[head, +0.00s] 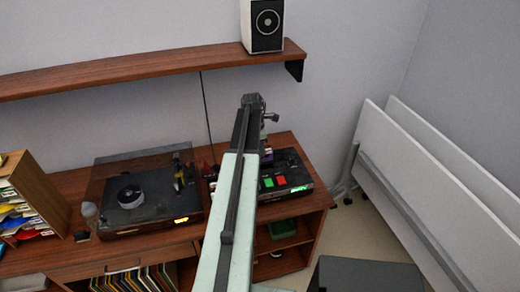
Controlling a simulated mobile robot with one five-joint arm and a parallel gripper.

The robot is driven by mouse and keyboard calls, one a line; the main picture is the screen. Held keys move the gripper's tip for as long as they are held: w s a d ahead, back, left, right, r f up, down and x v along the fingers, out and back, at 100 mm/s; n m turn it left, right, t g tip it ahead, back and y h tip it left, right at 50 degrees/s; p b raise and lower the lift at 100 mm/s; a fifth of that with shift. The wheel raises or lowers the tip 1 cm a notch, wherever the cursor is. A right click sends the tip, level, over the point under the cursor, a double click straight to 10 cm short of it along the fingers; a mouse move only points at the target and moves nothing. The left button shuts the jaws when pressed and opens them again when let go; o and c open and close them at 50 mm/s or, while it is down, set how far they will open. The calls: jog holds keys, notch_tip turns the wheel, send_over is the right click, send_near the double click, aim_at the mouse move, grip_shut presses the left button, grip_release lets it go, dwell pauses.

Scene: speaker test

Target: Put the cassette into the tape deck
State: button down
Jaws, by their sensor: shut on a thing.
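The tape deck (290,184) is a dark, flat unit at the right end of the wooden cabinet top. Green and red buttons and a small green display show on its front. My arm crosses in front of its left part. My gripper (266,136) shows only in part at the far end of my arm, above the deck's back left area. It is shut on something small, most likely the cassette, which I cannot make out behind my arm. I cannot tell how far it is from the deck.
A turntable (148,196) with a raised clear lid stands left of the deck. A wooden rack (38,188) of colourful cases is far left. A shelf (150,70) with a speaker (262,25) hangs above. White panels (425,170) lean at the right.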

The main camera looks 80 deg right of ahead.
aim_at(261, 161)
jog(key=shift+f+b, duration=2.05)
jog(key=shift+f, duration=0.15)
jog(key=shift+f+b, duration=1.4)
jog(key=c, duration=1)
grip_release()
jog(key=shift+c, duration=0.3)
jog(key=shift+r+p, duration=0.5)
jog(key=shift+c, duration=0.3)
jog(key=shift+o, duration=0.5)
notch_tip(261, 161, up, 4)
jog(key=p, duration=0.4)
jog(key=shift+r, duration=0.15)
